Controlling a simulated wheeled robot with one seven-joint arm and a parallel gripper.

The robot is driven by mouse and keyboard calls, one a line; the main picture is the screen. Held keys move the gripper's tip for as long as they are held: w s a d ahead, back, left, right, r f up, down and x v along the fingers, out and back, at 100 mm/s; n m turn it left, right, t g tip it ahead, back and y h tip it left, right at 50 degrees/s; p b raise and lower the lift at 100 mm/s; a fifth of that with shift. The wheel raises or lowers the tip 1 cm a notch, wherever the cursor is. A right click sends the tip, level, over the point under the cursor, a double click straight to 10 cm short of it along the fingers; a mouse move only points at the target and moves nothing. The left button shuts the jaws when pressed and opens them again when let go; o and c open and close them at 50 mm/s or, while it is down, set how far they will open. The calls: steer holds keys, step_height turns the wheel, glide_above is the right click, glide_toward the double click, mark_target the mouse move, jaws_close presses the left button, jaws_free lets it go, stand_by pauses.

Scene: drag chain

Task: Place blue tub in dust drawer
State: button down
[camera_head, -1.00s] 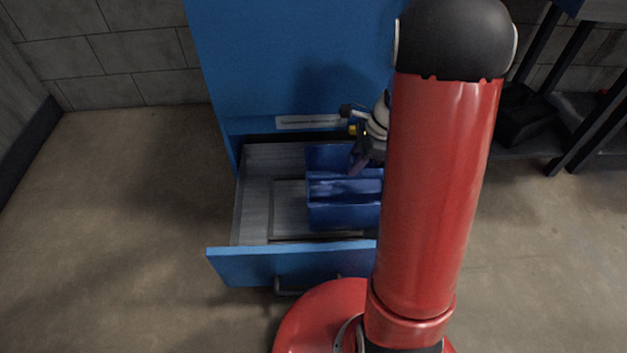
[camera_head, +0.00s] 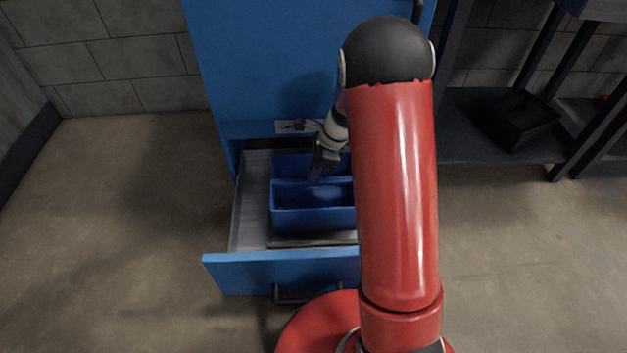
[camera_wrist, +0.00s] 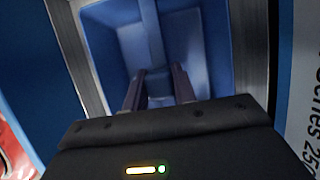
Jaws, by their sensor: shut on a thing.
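The blue tub (camera_head: 312,218) is a dark blue open box with a divider across its middle. It is in or just over the open dust drawer (camera_head: 235,215) of the blue cabinet; I cannot tell whether it touches the drawer floor. My gripper (camera_head: 318,172) reaches down to the tub's divider and is shut on it. In the wrist view, the gripper's two fingers (camera_wrist: 160,88) stand either side of the divider, and the tub (camera_wrist: 205,40) fills the space below them. My arm hides the right side of the drawer and the tub's right edge.
The drawer's blue front (camera_head: 285,272) has a dark handle (camera_head: 300,297). The cabinet (camera_head: 270,65) rises behind the drawer. A dark shelf rack (camera_head: 470,125) holding a black bin (camera_head: 522,120) stands at the right. The floor to the left is clear.

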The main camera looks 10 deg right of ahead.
steer(key=shift+f+b, duration=0.5)
steer(key=shift+f, duration=1.65)
steer(key=shift+f, duration=0.2)
steer(key=c, duration=1.1)
jaws_free()
